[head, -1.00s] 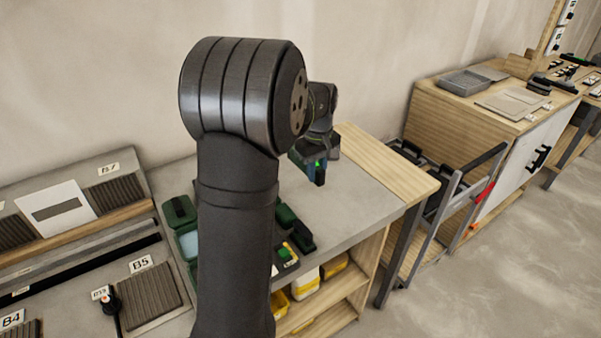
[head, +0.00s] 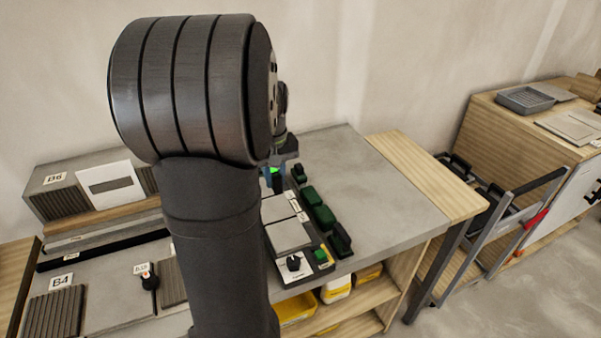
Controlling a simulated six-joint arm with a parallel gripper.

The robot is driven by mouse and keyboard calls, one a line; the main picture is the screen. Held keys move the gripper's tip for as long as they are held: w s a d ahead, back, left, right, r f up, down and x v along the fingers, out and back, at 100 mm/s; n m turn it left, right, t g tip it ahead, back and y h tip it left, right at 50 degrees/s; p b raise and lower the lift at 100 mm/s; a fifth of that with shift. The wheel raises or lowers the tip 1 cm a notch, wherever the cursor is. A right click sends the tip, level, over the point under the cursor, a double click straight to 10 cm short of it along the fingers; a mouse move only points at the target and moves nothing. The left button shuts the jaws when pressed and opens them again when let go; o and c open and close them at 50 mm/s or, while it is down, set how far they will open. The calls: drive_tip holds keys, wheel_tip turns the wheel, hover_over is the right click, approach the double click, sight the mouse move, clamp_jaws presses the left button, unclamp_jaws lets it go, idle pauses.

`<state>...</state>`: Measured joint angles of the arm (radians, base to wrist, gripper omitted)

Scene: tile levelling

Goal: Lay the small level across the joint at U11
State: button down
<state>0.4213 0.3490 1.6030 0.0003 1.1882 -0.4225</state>
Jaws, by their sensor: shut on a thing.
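My gripper (head: 276,181) is partly hidden behind my own arm, with a green light on it. It is over the back of the grey bench, near the far end of a dark board (head: 308,262) with pale tiles (head: 287,237). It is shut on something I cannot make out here. I cannot pick out the small level for certain. No U11 label is readable, and my arm covers part of the bench.
Green cases (head: 318,212) stand in a row right of the board. Dark ribbed tiles (head: 57,315) lie front left. The grey bench top (head: 385,190) is clear at right. A metal-framed cart (head: 490,225) stands beyond the bench.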

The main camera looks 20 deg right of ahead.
drive_tip(key=shift+a+f, duration=0.25)
drive_tip(key=shift+f, duration=3.55)
drive_tip(key=shift+f, duration=0.2)
drive_tip(key=c, duration=1.2)
unclamp_jaws()
drive_tip(key=shift+r, duration=0.1)
wheel_tip(320, 180, up, 17)
drive_tip(key=shift+r, duration=0.15)
